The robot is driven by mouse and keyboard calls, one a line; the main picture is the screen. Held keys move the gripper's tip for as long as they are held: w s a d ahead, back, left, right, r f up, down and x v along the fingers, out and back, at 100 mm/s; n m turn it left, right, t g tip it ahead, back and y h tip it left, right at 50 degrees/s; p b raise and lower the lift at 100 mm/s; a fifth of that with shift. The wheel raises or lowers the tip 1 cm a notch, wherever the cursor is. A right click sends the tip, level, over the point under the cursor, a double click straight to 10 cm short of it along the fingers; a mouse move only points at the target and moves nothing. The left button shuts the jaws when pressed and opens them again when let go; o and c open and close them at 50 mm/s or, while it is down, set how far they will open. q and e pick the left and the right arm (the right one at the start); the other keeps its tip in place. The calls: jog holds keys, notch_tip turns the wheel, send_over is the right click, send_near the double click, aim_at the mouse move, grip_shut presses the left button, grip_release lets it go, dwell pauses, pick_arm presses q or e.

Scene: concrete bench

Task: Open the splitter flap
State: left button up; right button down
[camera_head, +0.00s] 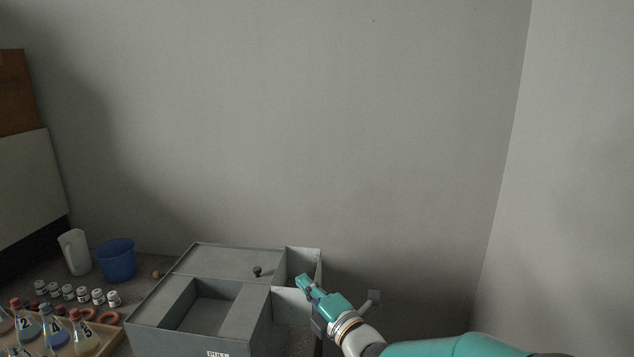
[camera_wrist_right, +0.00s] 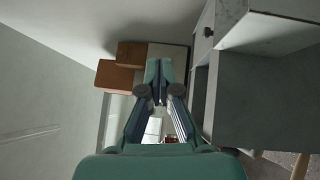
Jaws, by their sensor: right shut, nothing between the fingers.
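The grey splitter box (camera_head: 255,325) stands on the bench, with a recessed opening in its top and a compartment at its right end. A dark round knob (camera_head: 257,271) sits on its flat top panel (camera_head: 225,260). I cannot tell for sure which panel is the flap. My right gripper (camera_head: 304,282) is shut and empty at the box's right-end compartment, apart from the knob. In the wrist view the gripper (camera_wrist_right: 158,80) points past the box (camera_wrist_right: 265,110), whose walls are on the right, with a dark knob (camera_wrist_right: 208,32) above. My left gripper is not in view.
A blue bucket (camera_head: 116,262) and a white jug (camera_head: 74,252) stand at the back left. Several small jars (camera_head: 83,294) and a tray with flasks (camera_head: 84,334) are left of the box. A grey wall rises behind.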

jog(key=s+d+f+m+g+h, duration=0.1)
jog(key=s+d+f+m+h, duration=0.1)
jog(key=d+f, duration=0.35)
jog(key=s+d+f+m+g+h, duration=0.1)
jog(key=d+f+m, duration=0.1)
jog(key=f, duration=0.7)
jog(key=s+d+f+m+g+h, duration=0.1)
jog(key=s+d+f+m+h, duration=0.2)
jog(key=f, duration=0.5)
jog(key=s+d+f+m+g, duration=0.45)
jog(key=s+f, duration=0.25)
jog(key=f, duration=0.2)
jog(key=s+f+m+g, duration=0.3)
jog(key=s+m, duration=0.5)
jog(key=s, duration=0.4)
jog(key=s+f+m+g+h, duration=0.1)
jog(key=s+f+m+g, duration=0.3)
jog(key=s+m, duration=0.5)
jog(key=shift+s+a+f, duration=0.15)
jog(key=shift+s+f, duration=0.65)
jog(key=shift+s, duration=1)
